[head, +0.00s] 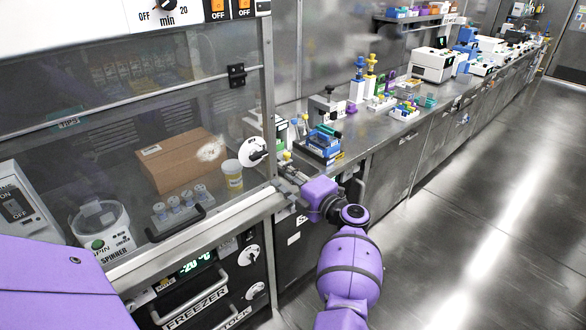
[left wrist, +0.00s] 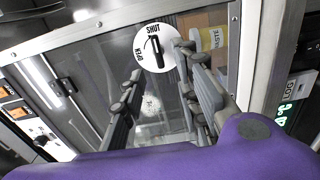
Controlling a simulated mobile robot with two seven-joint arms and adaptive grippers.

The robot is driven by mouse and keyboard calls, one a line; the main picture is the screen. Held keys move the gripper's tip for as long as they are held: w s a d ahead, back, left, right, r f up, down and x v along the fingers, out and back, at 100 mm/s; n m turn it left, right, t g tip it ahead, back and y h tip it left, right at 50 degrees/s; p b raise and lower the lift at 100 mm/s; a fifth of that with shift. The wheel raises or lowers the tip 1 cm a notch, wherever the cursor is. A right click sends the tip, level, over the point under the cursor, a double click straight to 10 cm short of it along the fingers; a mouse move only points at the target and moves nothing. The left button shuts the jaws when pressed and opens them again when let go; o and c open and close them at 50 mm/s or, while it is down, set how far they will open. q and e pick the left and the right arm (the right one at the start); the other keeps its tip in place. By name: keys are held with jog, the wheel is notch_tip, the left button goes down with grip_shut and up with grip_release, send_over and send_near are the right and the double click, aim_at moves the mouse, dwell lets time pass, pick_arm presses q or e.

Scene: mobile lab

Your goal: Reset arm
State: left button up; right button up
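My left gripper (head: 285,180) shows in the head view at the end of the purple arm that rises from the bottom centre, close to the right edge of a glass-fronted cabinet. In the left wrist view the two grey fingers of this gripper (left wrist: 155,66) are spread well apart with nothing held between them. A white round dial (head: 252,152) marked SHUT and OPEN is on the cabinet front just beyond the fingertips. The dial also shows in the left wrist view (left wrist: 155,48), its black bar pointing towards SHUT. My right gripper is not in view.
Behind the glass are a cardboard box (head: 182,162), a yellow-labelled jar (head: 233,176) and a spinner (head: 102,226). A freezer (head: 190,297) is below. The steel bench (head: 378,148) to the right carries racks, bottles and instruments. The floor (head: 480,240) at right is clear.

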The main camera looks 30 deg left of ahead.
pick_arm(q)
jog(key=s+a+f+m+t+h, duration=0.2)
jog(key=s+a+m+t, duration=0.15)
jog(key=m+t, duration=0.55)
jog(key=s+d+f+m+h, duration=0.8)
jog(key=s+f+m+h, duration=0.4)
jog(key=m, duration=0.3)
jog(key=s+d+f+m+g+h, duration=0.1)
jog(key=s+d+f+m+g, duration=0.1)
jog(key=s+f, duration=0.3)
jog(key=s+d+f+m+g+h+p, duration=0.1)
jog(key=s+d+f+m+g, duration=0.2)
jog(key=s, duration=1.1)
jog(key=s+d+f+m+g+h, duration=0.1)
jog(key=s+d+f+m+g, duration=0.1)
jog(key=s+f, duration=0.5)
jog(key=shift+s+d+f+m, duration=0.15)
jog(key=shift+s+d+m, duration=0.15)
jog(key=shift+s+d, duration=0.75)
jog(key=shift+s+a, duration=0.15)
jog(key=shift+a, duration=0.05)
